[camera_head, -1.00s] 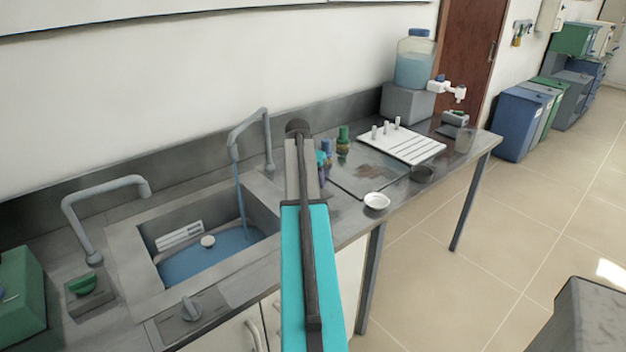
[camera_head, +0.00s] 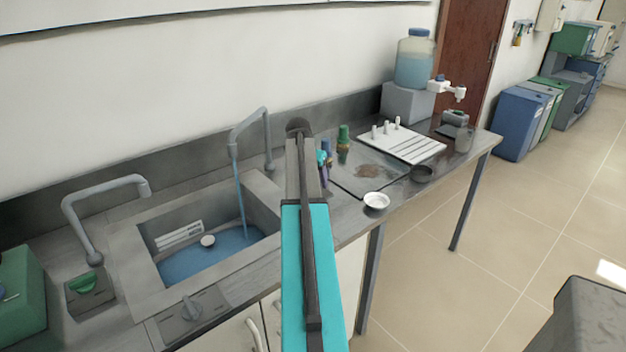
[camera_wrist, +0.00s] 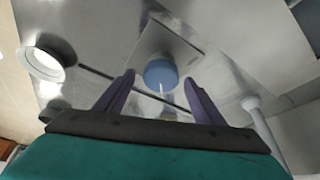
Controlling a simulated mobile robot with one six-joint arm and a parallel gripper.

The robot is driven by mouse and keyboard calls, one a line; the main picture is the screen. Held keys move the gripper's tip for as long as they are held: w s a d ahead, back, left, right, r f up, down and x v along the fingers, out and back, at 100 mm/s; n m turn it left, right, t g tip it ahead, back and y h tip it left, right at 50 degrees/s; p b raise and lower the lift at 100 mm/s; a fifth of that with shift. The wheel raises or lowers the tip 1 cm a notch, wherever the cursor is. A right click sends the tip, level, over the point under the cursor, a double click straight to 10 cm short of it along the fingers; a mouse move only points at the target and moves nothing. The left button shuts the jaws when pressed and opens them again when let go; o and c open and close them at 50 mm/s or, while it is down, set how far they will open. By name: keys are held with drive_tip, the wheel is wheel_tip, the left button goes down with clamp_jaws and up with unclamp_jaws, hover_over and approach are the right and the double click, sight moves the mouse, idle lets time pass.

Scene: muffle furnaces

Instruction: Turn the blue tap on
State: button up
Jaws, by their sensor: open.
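In the wrist view, a round blue knob (camera_wrist: 161,73) with a pale pointer line sits on a metal plate (camera_wrist: 172,42). My gripper (camera_wrist: 159,79) is open there, its two purple fingers on either side of the knob in the picture. I cannot tell whether they touch it. In the head view, my arm hides the knob and most of the gripper. A bent grey tap (camera_head: 268,140) stands left of my arm, with a blue stream of water (camera_head: 240,195) falling from it into the sink (camera_head: 128,245).
A green knob (camera_head: 82,284) and a grey knob (camera_head: 192,308) sit by the sink. A white dish (camera_head: 376,201) stands right of my arm, near the counter's front edge. A white rack (camera_head: 415,148) is farther right.

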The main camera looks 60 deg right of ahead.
drive_tip(key=b+v, duration=0.2)
drive_tip(key=v, duration=1.1)
drive_tip(key=shift+a+r, duration=0.2)
drive_tip(key=shift+r, duration=0.1)
drive_tip(key=shift+s, duration=0.1)
idle(0.4)
